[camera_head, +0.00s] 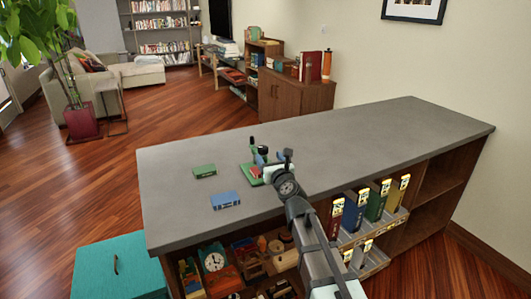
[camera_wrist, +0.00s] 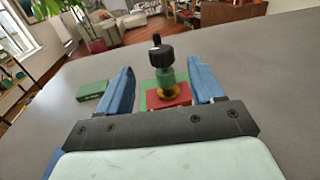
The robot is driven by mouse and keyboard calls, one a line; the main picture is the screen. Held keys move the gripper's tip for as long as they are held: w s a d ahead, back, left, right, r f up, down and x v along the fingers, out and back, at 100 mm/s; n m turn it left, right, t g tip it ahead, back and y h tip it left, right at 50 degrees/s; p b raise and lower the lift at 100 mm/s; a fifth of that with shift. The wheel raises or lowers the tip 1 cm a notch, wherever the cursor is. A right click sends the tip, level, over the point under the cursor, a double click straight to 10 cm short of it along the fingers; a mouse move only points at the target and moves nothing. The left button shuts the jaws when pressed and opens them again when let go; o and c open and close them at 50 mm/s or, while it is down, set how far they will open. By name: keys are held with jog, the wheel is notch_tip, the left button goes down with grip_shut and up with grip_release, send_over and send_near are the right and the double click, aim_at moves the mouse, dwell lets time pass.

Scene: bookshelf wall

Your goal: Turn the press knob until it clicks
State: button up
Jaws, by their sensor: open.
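The small press (camera_wrist: 167,76) stands upright on the grey counter, with a black knob (camera_wrist: 161,51) on top, a green body, a brass-coloured collar, a red block and a green base. In the head view the press (camera_head: 255,171) is partly hidden by my gripper (camera_head: 268,166). In the wrist view my gripper (camera_wrist: 163,74) is open, with one blue finger on each side of the press and clear gaps to it. The knob is beyond the fingertips, and I see no contact.
A green book (camera_head: 205,171) and a blue book (camera_head: 225,200) lie flat on the counter (camera_head: 370,135), left of the press. The counter right of it is clear. Upright books (camera_head: 376,200) and a clock (camera_head: 214,262) are on the shelves below the front edge.

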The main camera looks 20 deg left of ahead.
jog(key=v, duration=0.3)
jog(key=shift+s+d, duration=0.1)
jog(key=shift+s, duration=0.1)
jog(key=s+a+g+y, duration=0.1)
jog(key=s+a, duration=0.3)
jog(key=a, duration=0.4)
jog(key=s+a+g+y, duration=0.1)
jog(key=s+a+y, duration=0.1)
jog(key=s+a, duration=0.35)
jog(key=m+t+h, duration=0.5)
jog(key=m+h, duration=0.1)
jog(key=h, duration=0.6)
send_near(264, 146)
jog(key=w, duration=0.7)
jog(key=w+a+f, duration=0.1)
jog(key=w, duration=0.3)
jog(key=shift+a, duration=0.1)
